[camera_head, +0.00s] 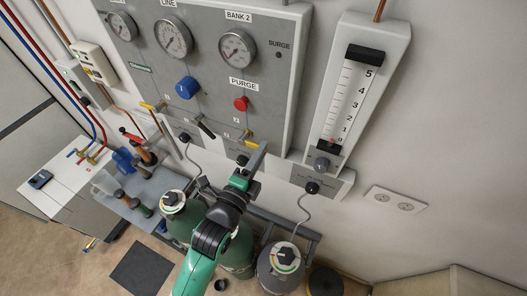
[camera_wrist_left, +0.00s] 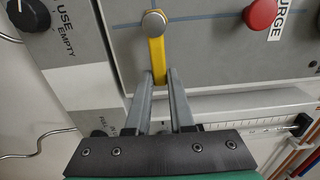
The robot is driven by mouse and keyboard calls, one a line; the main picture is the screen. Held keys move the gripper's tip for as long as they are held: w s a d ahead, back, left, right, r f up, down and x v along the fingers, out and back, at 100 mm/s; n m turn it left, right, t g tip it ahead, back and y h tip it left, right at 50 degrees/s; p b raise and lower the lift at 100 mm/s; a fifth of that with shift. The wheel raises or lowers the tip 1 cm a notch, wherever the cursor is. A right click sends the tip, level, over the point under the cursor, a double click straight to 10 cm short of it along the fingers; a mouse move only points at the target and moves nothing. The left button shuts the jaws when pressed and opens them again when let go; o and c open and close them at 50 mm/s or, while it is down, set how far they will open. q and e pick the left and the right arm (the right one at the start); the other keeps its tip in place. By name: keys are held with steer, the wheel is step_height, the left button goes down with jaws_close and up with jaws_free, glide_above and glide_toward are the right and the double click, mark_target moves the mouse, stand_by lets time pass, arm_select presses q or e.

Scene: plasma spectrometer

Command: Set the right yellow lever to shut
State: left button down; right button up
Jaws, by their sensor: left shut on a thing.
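The right yellow lever (camera_head: 245,135) sits low on the grey gauge panel, under the red PURGE knob. In the left wrist view the yellow lever (camera_wrist_left: 157,52) hangs from a round metal pivot, its free end between my fingers. My left gripper (camera_head: 254,156) reaches up to it from below and is shut on the lever's end, as the wrist view of the fingertips (camera_wrist_left: 160,82) shows. The fingers partly hide the lever in the head view. My right gripper is not in view.
A second yellow lever (camera_head: 148,106) is at the panel's lower left. The red PURGE knob (camera_head: 240,103) and blue knob (camera_head: 186,87) stick out above. A white flow meter (camera_head: 352,90) is to the right. Gas cylinders (camera_head: 282,262) stand below, with grey hoses.

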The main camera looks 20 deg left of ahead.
arm_select(q)
steer(key=c, duration=0.8)
jaws_free()
steer(key=s, duration=0.7)
steer(key=s+a, duration=0.1)
steer(key=s, duration=0.3)
steer(key=shift+s, duration=0.3)
